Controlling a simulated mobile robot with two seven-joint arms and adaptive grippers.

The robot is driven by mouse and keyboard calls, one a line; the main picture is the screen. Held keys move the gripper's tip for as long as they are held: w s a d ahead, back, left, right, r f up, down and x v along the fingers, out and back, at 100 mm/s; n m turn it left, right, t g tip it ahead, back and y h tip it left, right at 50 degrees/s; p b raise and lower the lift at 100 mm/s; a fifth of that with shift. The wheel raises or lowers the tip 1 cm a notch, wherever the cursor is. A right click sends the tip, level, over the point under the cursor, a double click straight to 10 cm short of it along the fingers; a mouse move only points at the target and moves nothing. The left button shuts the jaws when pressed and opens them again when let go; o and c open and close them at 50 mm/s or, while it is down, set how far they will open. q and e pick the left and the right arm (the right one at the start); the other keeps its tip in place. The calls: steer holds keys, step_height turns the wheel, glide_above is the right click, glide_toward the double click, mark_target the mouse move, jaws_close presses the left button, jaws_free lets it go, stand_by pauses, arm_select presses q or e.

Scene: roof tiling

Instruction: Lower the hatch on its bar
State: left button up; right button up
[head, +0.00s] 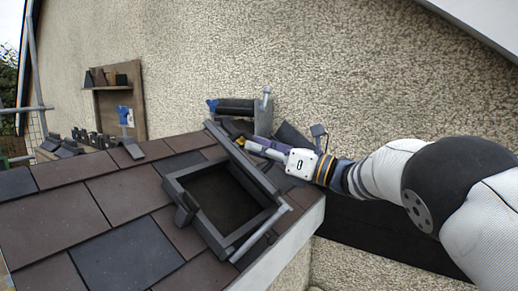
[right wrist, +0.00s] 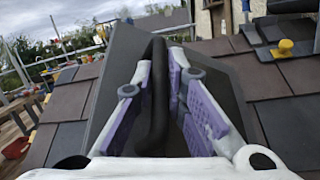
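The hatch stands open above its dark square frame (head: 188,212) in the tiled roof. Its lid (head: 246,160) is raised steeply and shows nearly edge-on in the head view. My right gripper (head: 252,145) is at the far side of the lid, near its upper part. In the right wrist view the lid (right wrist: 118,75) is a dark panel, and a dark bar (right wrist: 157,100) runs between the purple-padded fingers of the right gripper (right wrist: 158,68). The fingers appear closed on the bar. The bar is hidden in the head view. My left gripper is not in view.
A light grey rail (head: 260,233) lies along the near right side of the frame. Dark tiles and a roll (head: 236,107) lie behind the hatch against the rough wall. A wooden board (head: 121,98) stands at the left.

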steer(key=v, duration=1.2)
